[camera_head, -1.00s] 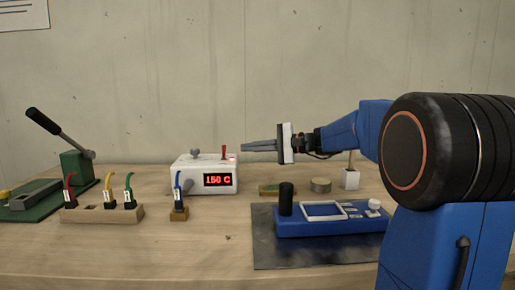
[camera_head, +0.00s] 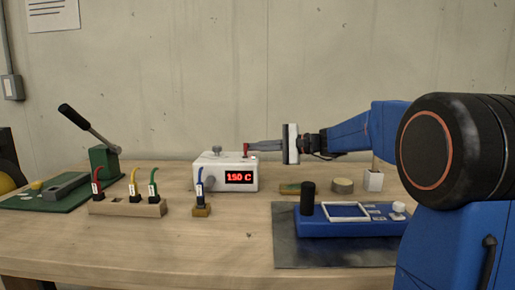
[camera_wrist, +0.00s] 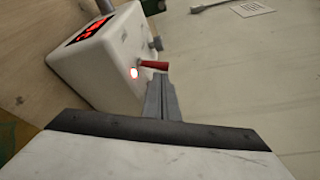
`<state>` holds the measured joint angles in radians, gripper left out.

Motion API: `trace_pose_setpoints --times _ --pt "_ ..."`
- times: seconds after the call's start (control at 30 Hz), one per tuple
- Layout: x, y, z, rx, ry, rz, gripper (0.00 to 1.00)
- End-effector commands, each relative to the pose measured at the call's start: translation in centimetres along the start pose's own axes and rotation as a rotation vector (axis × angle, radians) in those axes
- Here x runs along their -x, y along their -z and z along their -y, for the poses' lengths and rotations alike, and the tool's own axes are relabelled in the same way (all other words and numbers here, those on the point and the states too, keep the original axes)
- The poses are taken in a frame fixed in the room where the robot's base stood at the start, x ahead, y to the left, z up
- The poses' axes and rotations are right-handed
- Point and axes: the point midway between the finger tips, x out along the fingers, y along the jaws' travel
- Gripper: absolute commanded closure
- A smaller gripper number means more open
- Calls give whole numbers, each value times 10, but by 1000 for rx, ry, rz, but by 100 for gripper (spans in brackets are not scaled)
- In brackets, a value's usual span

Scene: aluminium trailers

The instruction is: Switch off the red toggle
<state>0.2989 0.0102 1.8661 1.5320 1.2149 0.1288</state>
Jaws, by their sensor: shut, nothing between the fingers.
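The red toggle (camera_head: 246,150) stands on top of a white control box (camera_head: 213,172), near its right end. The box's display (camera_head: 240,177) reads 150 C in red. My gripper (camera_head: 251,148) is shut and empty, pointing left with its fingertips at the toggle. Whether the fingertips touch the toggle I cannot tell.
A grey knob (camera_head: 216,149) is on the box's left. A blue-cabled plug block (camera_head: 201,209) stands in front. A plug rack (camera_head: 128,206) and green lever press (camera_head: 105,160) stand left. A blue device (camera_head: 345,223) with a black post lies on a dark mat at right.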

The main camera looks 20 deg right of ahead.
Motion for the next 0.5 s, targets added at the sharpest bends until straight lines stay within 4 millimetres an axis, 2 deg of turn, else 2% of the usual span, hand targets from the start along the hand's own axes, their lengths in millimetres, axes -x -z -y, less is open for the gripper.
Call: trace_pose_setpoints --times 0.5 --pt "1 -3 0 81 29 0 100"
